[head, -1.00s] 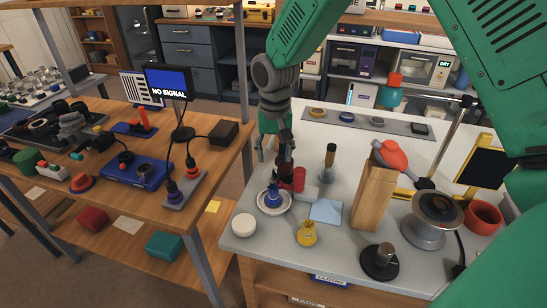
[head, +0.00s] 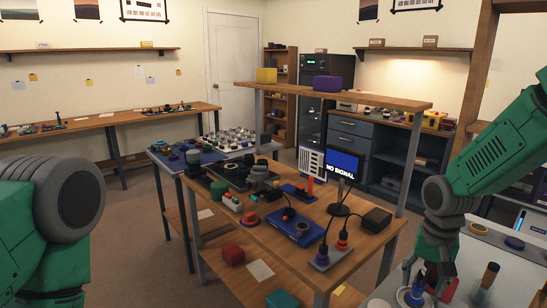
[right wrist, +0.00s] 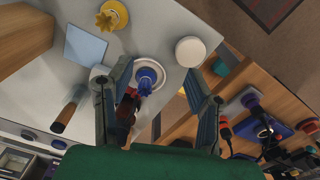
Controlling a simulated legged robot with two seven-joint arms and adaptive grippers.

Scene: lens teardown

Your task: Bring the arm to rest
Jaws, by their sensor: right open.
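My right gripper (head: 424,284) is low at the right in the head view, over the light grey bench. In the right wrist view its fingers (right wrist: 157,72) are spread, with nothing gripped between them. A blue knob-like piece (right wrist: 146,81) on a white saucer (right wrist: 140,65) shows between the fingers in the picture; I cannot tell its distance below them. The blue piece also shows in the head view (head: 414,294). A dark red bottle-like thing (right wrist: 126,112) is close by the left-hand finger. My left arm shows at the left edge of the head view, but its gripper is out of frame.
The bench (right wrist: 165,22) also bears a yellow piece (right wrist: 111,15), a white disc (right wrist: 190,52), a light blue sheet (right wrist: 86,47) and a brown-handled tool (right wrist: 63,117). A crowded wooden table (head: 276,246) with a monitor (head: 343,164) stands left of it.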

